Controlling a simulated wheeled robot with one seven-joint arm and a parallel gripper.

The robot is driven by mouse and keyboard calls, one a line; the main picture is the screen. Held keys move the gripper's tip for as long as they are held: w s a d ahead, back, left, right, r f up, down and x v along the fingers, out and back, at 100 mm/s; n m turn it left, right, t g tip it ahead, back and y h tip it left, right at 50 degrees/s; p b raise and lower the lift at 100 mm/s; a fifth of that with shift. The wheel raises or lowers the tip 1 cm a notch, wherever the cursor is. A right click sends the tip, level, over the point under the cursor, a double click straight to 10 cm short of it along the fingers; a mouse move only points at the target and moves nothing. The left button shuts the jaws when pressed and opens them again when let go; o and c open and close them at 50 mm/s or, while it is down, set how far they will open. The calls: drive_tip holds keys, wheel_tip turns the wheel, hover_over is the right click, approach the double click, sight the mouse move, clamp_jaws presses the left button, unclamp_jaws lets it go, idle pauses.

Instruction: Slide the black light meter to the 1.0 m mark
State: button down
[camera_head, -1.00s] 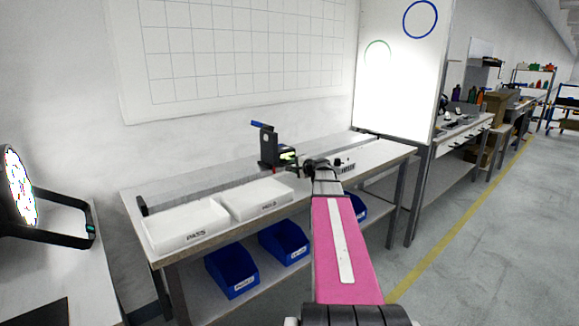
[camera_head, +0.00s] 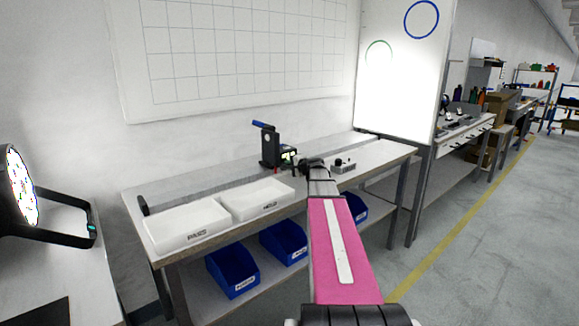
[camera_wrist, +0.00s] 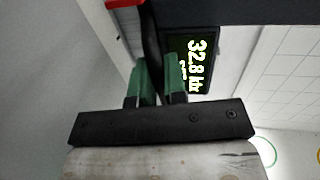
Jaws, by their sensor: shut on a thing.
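The black light meter (camera_head: 269,148) stands upright on the rail along the back of the bench, with a blue part on top. In the wrist view its dark display (camera_wrist: 190,58) reads about 32.8 klx, turned on its side. My gripper (camera_head: 289,160) reaches in from the front right at the meter's base. In the wrist view the green fingers of my gripper (camera_wrist: 157,80) are shut on a dark upright part of the meter. The rail (camera_head: 220,177) runs along the bench to a black end stop (camera_head: 143,206) at the left. The distance marks are too small to read.
Two white trays, PASS (camera_head: 187,224) and HELD (camera_head: 262,199), sit on the bench in front of the rail. A small grey box with knobs (camera_head: 343,165) stands right of my gripper. A lit lamp (camera_head: 20,190) stands at far left.

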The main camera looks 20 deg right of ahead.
drive_tip(key=w+d, duration=0.1)
drive_tip(key=d, duration=0.3)
drive_tip(key=w+d, duration=0.2)
drive_tip(key=d, duration=0.2)
drive_tip(key=w+d, duration=0.1)
drive_tip(key=d, duration=0.4)
drive_tip(key=shift+w, duration=0.4)
drive_tip(key=c, duration=1.2)
unclamp_jaws()
